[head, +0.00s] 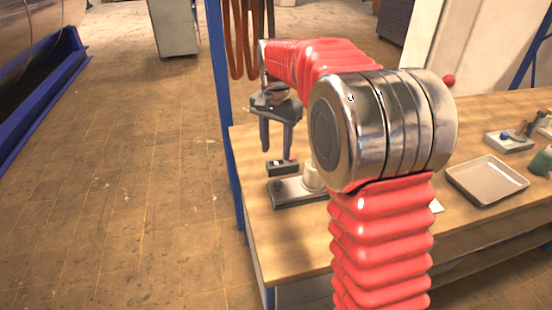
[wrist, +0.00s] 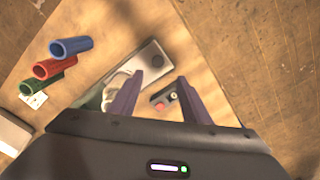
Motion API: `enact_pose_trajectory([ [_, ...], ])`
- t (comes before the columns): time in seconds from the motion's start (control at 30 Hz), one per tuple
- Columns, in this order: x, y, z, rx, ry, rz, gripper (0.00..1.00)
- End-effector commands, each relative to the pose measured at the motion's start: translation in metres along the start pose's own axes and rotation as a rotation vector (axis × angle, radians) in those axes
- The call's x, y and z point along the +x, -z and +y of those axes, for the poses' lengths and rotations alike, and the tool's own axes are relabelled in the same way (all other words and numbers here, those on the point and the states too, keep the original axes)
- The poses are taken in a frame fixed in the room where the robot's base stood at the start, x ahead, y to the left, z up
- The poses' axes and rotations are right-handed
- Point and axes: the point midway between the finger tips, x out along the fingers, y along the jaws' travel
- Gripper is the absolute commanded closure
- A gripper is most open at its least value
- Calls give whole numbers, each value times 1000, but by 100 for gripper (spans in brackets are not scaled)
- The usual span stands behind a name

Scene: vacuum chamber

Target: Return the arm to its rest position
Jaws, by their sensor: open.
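My arm, with red bellows sleeves and a metal elbow joint, reaches over the wooden workbench (head: 290,245). My gripper (head: 276,148) hangs fingers down above the bench's left end. In the wrist view my gripper (wrist: 164,97) has its two dark fingers apart, with nothing gripped between them. A small black box with a red button (head: 283,166) is below the fingertips in the head view; it also shows between the fingers in the wrist view (wrist: 165,100). A grey plate device (head: 292,192) with a pale cylinder lies beside it, partly behind my arm in the head view.
Blue, red and green tubes (wrist: 54,68) lie left in the wrist view. A blue post (head: 222,120) and hanging hoses (head: 248,40) stand close to my gripper. Floor at left is clear.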

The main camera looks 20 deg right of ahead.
Motion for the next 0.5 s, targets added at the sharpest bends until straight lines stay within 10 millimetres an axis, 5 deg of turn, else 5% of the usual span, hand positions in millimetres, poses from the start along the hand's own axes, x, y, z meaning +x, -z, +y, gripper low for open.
enact_pose_trajectory([
  [0.5, -11, 0, 0, -3, 0, 0, 57],
])
